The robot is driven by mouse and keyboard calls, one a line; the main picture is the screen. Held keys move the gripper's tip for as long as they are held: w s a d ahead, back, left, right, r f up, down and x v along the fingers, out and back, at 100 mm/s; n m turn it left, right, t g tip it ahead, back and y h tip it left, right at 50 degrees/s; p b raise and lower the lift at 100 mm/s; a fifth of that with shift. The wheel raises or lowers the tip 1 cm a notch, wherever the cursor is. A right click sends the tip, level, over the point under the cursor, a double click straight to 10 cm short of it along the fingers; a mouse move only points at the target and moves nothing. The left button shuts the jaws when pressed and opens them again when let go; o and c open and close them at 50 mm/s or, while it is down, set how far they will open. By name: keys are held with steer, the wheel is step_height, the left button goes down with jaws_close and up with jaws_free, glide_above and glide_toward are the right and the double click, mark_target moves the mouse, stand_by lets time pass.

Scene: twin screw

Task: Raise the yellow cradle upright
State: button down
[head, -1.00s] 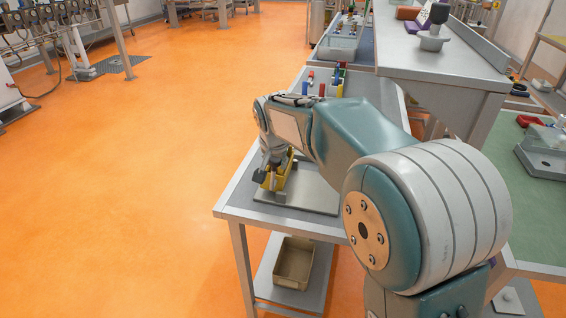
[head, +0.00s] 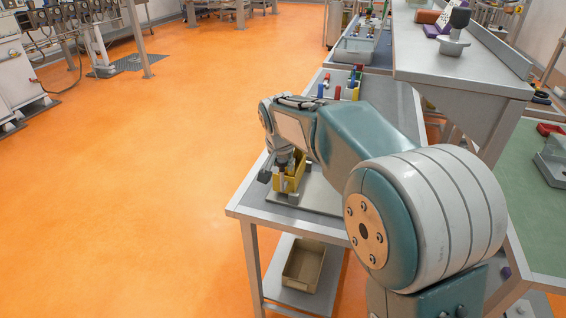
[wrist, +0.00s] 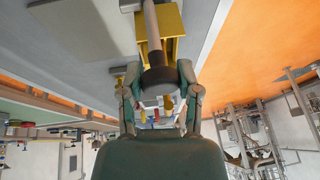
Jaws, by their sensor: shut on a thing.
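The yellow cradle (head: 291,176) sits over a grey base plate (head: 318,200) near the table's left end; how far it is tilted is hard to judge. In the wrist view the yellow cradle (wrist: 174,22) shows at the top. A pale rod with a dark end (wrist: 158,77) runs from the cradle down between my fingers. My gripper (head: 281,183) is at the cradle, and it also shows in the wrist view (wrist: 160,80) with a finger on each side of the dark end. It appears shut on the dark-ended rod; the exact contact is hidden.
Several small coloured items (head: 345,88) stand farther back on the grey table (head: 385,100). A raised grey shelf (head: 440,68) is to the right. A tan bin (head: 303,265) sits on the lower shelf.

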steer(key=shift+c, duration=1.5)
jaws_free()
steer(key=shift+a+f, duration=0.1)
steer(key=shift+a, duration=0.25)
steer(key=shift+r, duration=0.2)
steer(key=v, duration=1.1)
steer(key=shift+s+r, duration=0.15)
steer(key=shift+r, duration=0.1)
